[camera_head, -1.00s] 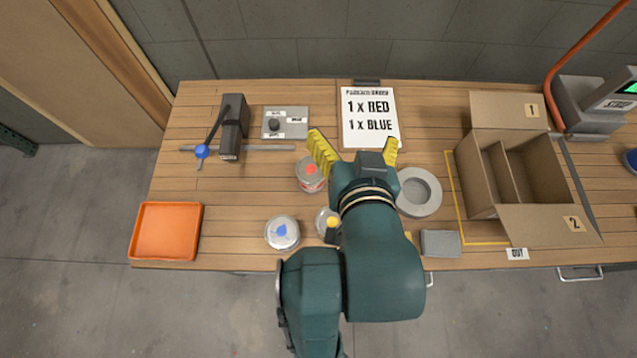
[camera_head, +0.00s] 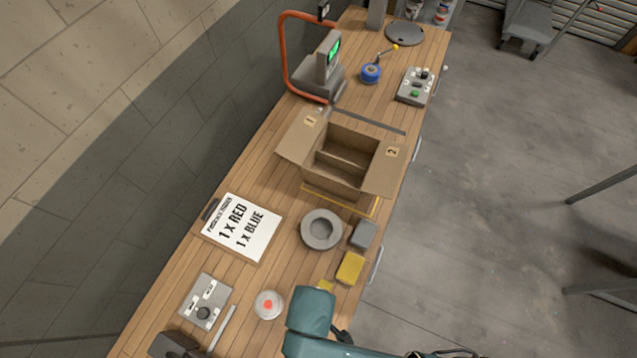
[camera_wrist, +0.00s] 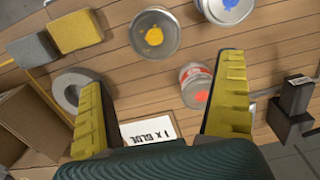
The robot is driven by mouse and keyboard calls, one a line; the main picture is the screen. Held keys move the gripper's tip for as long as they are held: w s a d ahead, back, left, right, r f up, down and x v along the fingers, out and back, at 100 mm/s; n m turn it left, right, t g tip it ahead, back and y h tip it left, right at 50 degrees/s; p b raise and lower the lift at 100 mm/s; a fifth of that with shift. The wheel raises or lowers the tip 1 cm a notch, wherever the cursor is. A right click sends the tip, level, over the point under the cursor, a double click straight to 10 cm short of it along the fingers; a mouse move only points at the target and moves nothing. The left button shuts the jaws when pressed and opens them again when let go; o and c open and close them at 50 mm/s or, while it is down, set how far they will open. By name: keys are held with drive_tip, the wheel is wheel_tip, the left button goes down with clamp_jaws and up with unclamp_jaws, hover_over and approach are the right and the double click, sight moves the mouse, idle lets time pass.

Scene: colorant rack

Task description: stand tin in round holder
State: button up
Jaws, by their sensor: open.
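The red-dotted tin (camera_head: 268,304) stands upright on the bench in the head view; it also shows in the wrist view (camera_wrist: 195,85). The round holder (camera_head: 321,230) is a grey ring with a recess, empty in the head view; it also shows in the wrist view (camera_wrist: 68,92), partly behind a finger. A yellow-dotted tin (camera_wrist: 154,34) and a blue-dotted tin (camera_wrist: 224,8) show in the wrist view. My gripper (camera_wrist: 162,75) is open and empty above the bench, its yellow fingers wide apart. In the head view only a yellow fingertip (camera_head: 325,286) shows beside my arm.
A grey block (camera_head: 363,235) and a yellow block (camera_head: 350,268) lie near the front edge beside the holder. An open divided carton (camera_head: 340,165) stands beyond. An order sheet (camera_head: 240,228) and a switch box (camera_head: 206,301) are towards the wall.

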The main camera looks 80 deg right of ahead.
wheel_tip(320, 180, down, 7)
drive_tip(key=shift+r, duration=0.1)
drive_tip(key=f, duration=0.2)
drive_tip(key=s+f, duration=0.1)
drive_tip(key=f, duration=0.1)
drive_tip(key=shift+d+f, duration=0.2)
drive_tip(key=shift+f, duration=0.55)
drive_tip(key=c, duration=1.2)
